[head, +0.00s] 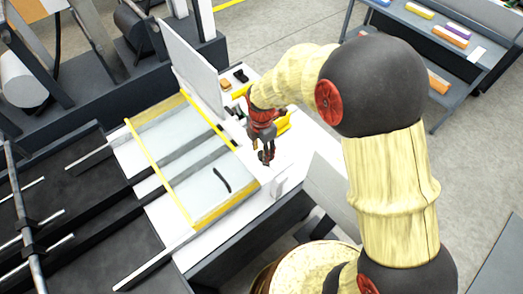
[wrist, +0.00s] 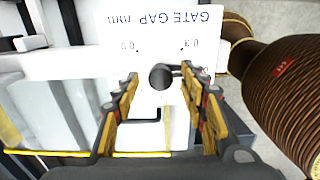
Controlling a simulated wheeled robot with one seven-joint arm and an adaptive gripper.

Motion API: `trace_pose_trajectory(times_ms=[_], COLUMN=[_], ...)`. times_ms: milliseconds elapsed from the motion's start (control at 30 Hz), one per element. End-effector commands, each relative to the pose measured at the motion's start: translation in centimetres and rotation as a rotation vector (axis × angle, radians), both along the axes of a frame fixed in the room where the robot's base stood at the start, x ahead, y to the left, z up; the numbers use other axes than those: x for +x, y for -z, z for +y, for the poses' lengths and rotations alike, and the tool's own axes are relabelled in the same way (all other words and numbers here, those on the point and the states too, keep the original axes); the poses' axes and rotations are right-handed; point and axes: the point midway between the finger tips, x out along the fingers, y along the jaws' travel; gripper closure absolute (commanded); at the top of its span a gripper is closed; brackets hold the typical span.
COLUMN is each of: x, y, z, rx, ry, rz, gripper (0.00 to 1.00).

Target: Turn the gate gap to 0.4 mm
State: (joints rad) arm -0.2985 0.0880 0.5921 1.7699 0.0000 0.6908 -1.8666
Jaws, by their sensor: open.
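The gate gap knob (wrist: 160,77) is a dark round knob on a white panel (wrist: 122,20) in the wrist view. The panel's printing, "GATE GAP mm", appears upside down, with a 0.3 mark at the upper right of the knob and another, blurred number at the upper left. My gripper (wrist: 159,84) is open, with one yellow and dark finger on each side of the knob; I cannot tell whether either touches it. The knob's pointer setting cannot be read. In the head view my gripper (head: 266,155) points down over the white machine top; the knob is not distinguishable there.
The folder gluer's pale plate with yellow edges (head: 190,160) lies left of my gripper, and an upright white panel (head: 190,65) stands behind it. Yellow parts (head: 284,122) sit close to my gripper. A table with coloured blocks (head: 440,40) stands at the upper right.

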Motion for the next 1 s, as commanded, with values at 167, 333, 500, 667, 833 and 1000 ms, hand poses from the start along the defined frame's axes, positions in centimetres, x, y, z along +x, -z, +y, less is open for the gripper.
trace_pose_trajectory(times_ms=[167,333,500,667,833,1000], x=[0.0,0.1,0.1,0.1,0.1,0.0], y=[-0.3,-2.3,-5.8,-8.8,-11.1,-11.9], z=[0.0,0.0,0.0,0.0,0.0,0.0], rx=[0.0,0.001,0.001,0.001,0.0,0.0], ry=[0.0,0.0,0.0,0.0,0.0,0.0], rz=[0.0,-0.003,-0.004,-0.003,-0.001,0.0], gripper=[0.57,0.57,0.57,0.57,0.57,0.57])
